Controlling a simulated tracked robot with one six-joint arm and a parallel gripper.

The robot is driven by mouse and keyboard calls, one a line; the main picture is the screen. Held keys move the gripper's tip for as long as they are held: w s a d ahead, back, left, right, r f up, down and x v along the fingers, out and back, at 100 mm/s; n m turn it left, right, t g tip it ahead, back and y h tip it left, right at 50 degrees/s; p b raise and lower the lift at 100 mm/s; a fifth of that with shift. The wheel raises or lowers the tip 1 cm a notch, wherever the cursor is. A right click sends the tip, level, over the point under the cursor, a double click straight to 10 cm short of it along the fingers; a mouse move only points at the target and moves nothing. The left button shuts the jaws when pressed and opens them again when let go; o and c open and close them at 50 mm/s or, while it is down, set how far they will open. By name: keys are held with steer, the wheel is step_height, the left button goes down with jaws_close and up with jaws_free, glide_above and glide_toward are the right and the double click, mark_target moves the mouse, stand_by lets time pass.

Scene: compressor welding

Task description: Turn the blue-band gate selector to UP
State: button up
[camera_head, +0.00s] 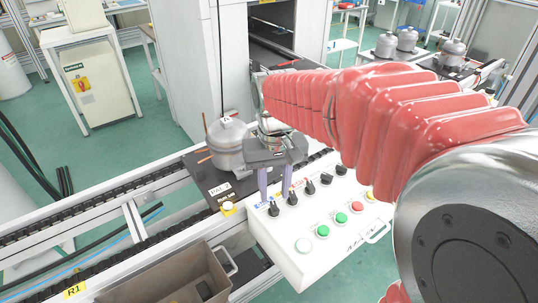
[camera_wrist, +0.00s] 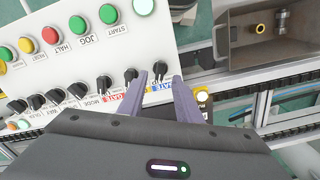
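The white control panel (camera_head: 290,262) carries a row of black selectors. The blue-band gate selector (camera_wrist: 160,69) is at the row's end, beside a blue GATE label (camera_wrist: 157,87) in the wrist view. In the head view this selector (camera_head: 274,210) is at the row's near left end. My gripper (camera_wrist: 159,75) is open, its two purple-grey fingers pointing down at the panel. The selector shows between the fingertips, with a gap visible on each side. I cannot tell how deep the fingertips reach or which position the selector points to. My gripper also shows in the head view (camera_head: 275,201).
The red-band selector (camera_wrist: 130,75) sits just outside the left finger in the wrist view. Coloured buttons (camera_head: 341,218) line the panel. A pallet labelled PAL 2 (camera_head: 205,187) with a grey compressor (camera_head: 229,150) stands close behind. A grey bin (camera_head: 160,280) is at the front.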

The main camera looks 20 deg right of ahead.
step_height(320, 180, up, 9)
steer(key=shift+r, duration=0.15)
stand_by(0.6)
steer(key=t, duration=0.6)
glide_toward(275, 208)
steer(key=shift+n, duration=0.4)
steer(key=shift+s+a+r, duration=0.1)
steer(key=shift+s+r, duration=0.15)
steer(key=shift+s, duration=0.7)
steer(key=shift+s+r, duration=0.25)
steer(key=shift+s, duration=0.7)
steer(key=shift+s+a+r, duration=0.1)
steer(key=shift+s+r, duration=0.15)
steer(key=shift+s, duration=0.7)
steer(key=shift+a, duration=0.1)
